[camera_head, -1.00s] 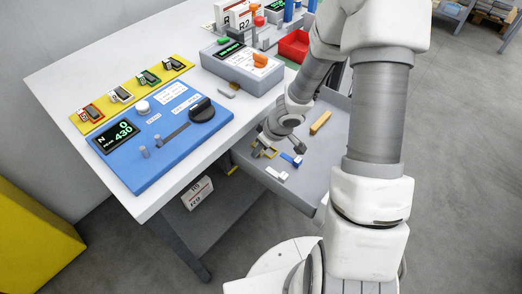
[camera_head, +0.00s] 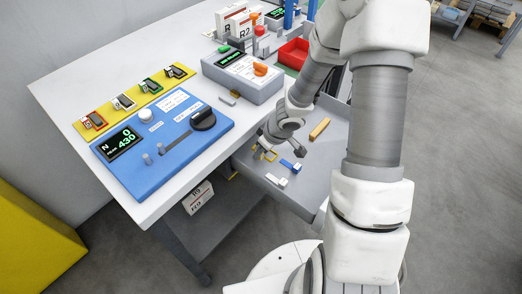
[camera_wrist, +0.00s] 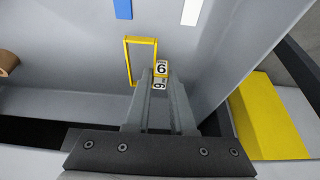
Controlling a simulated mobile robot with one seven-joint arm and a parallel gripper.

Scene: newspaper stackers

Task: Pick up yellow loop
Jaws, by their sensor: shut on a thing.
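The yellow loop (camera_wrist: 128,62) is a thin rectangular frame with a white tag marked 6, and it lies in the open grey drawer. It also shows small in the head view (camera_head: 271,156), under my gripper. My gripper (camera_wrist: 161,84) points down into the drawer, its two grey fingers closed together at the tag end of the loop. The fingertips partly hide that end. The loop appears at or very near the drawer floor; any gap beneath it cannot be told.
The drawer walls stand close around my gripper. On the table above are a blue panel (camera_head: 150,175), a grey box (camera_head: 235,80) and a red bin (camera_head: 293,53).

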